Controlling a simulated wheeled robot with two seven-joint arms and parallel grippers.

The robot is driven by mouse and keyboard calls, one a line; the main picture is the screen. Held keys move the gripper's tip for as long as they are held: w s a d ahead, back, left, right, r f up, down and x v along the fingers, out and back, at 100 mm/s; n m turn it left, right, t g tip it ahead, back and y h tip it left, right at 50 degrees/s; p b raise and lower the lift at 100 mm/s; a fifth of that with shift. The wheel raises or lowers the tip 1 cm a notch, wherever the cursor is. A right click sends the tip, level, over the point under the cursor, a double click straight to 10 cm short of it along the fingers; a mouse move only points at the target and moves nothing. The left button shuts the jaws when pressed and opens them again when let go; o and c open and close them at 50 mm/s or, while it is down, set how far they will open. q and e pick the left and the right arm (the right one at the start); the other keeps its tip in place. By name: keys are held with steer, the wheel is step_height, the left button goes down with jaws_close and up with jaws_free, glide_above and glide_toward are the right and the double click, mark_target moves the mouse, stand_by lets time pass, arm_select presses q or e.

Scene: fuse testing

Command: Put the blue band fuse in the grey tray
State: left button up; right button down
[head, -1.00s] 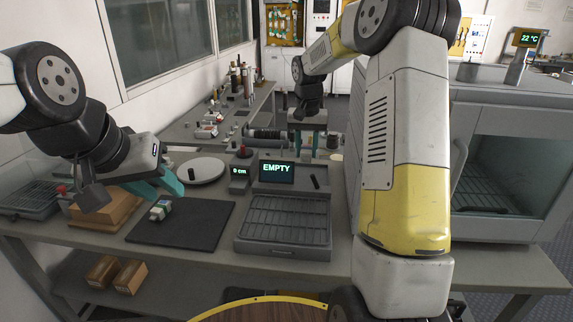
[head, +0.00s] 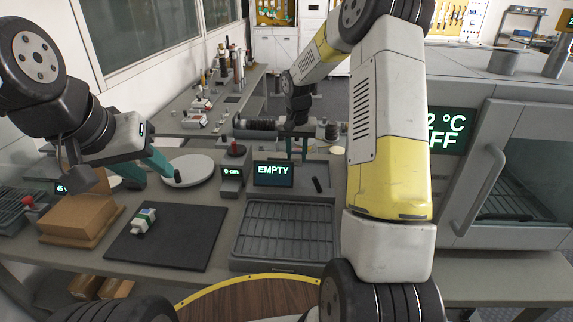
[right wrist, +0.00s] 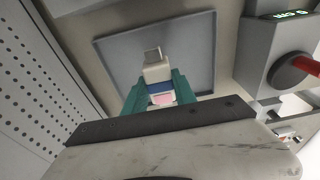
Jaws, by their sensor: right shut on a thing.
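In the right wrist view, my right gripper (right wrist: 160,95) is shut on the blue band fuse (right wrist: 158,75), which has a pale body, a blue band and a grey end cap. Behind the fuse is a square grey tray (right wrist: 206,50) with a raised rim; I cannot tell whether they touch. In the head view, my right gripper (head: 296,150) is behind the EMPTY display, and the fuse cannot be made out. My left gripper (head: 155,174) appears open and empty, above and beyond the dark mat (head: 180,245).
A white fuse with a green band (head: 143,220) lies on the mat. A ribbed grey rack (head: 285,235) lies before the EMPTY display (head: 273,174). A red-knobbed device (head: 233,172), a round white plate (head: 190,170) and a cardboard box (head: 82,218) stand nearby. An oven (head: 500,170) is at right.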

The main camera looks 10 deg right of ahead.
mark_target(297, 155)
steer(key=shift+f, duration=4)
steer(key=shift+f, duration=0.1)
steer(key=c, duration=1)
jaws_free()
steer(key=r, duration=0.4)
steer(key=s+r, duration=0.1)
steer(key=r, duration=0.6)
steer(key=shift+s+a+r, duration=0.2)
steer(key=shift+r, duration=0.2)
steer(key=s+r+n+t, duration=0.1)
steer(key=s+r, duration=0.6)
steer(key=r, duration=0.3)
steer(key=s+a+r+n+t+y, duration=0.1)
steer(key=s+r, duration=0.1)
steer(key=s, duration=0.5)
steer(key=s+a+r+n+t, duration=0.1)
steer(key=s+r, duration=0.1)
steer(key=s, duration=0.6)
steer(key=s+a+r+t+y, duration=0.1)
steer(key=s+a+r, duration=0.1)
steer(key=s, duration=0.6)
steer(key=shift+s+r+n+t+y, duration=0.15)
steer(key=shift+r+n+t+y, duration=0.15)
steer(key=shift+n+t, duration=0.1)
